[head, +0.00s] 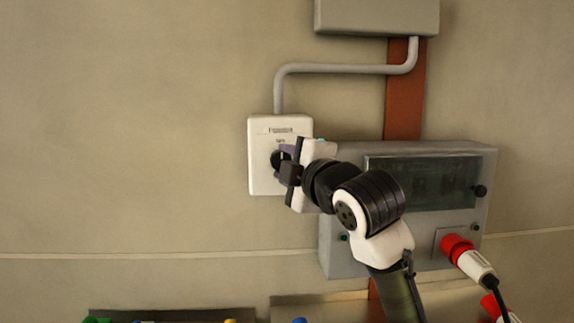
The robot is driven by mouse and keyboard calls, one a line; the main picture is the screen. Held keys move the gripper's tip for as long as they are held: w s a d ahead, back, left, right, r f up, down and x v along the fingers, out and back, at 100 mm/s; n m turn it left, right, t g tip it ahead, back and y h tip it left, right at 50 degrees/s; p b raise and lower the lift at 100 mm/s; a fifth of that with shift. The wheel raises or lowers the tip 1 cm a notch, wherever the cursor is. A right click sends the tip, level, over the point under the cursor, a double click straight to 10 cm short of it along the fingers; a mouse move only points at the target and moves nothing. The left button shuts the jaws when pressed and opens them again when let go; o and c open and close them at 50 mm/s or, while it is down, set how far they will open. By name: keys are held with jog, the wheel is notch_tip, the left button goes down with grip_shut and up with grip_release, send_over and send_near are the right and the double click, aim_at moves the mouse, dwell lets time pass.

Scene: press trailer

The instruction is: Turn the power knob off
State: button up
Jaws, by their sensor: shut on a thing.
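The power knob (275,160) is a dark round knob on a white switch box (261,182) fixed to the wall. A small label sits near the top of the box. My gripper (284,161) is at the front of the box, coming from the right, and is shut on the knob. The gripper's fingers and body cover the knob's right side and part of the box, so the knob's pointer and exact angle cannot be read.
A grey panel with a dark window (425,182) is right of the switch box, behind my arm. Red-and-white plugs (468,257) stick out at lower right. A grey conduit (340,69) runs above to a grey box (376,15). The wall at left is clear.

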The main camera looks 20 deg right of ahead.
dwell(0.4)
jog(key=o, duration=1)
jog(key=s+b, duration=0.1)
jog(key=s, duration=0.3)
jog(key=s+d+b, duration=0.1)
jog(key=s, duration=0.4)
jog(key=s+b, duration=0.2)
jog(key=s, duration=0.2)
jog(key=shift+s+d, duration=0.2)
jog(key=shift+s, duration=0.2)
jog(key=shift+f, duration=0.1)
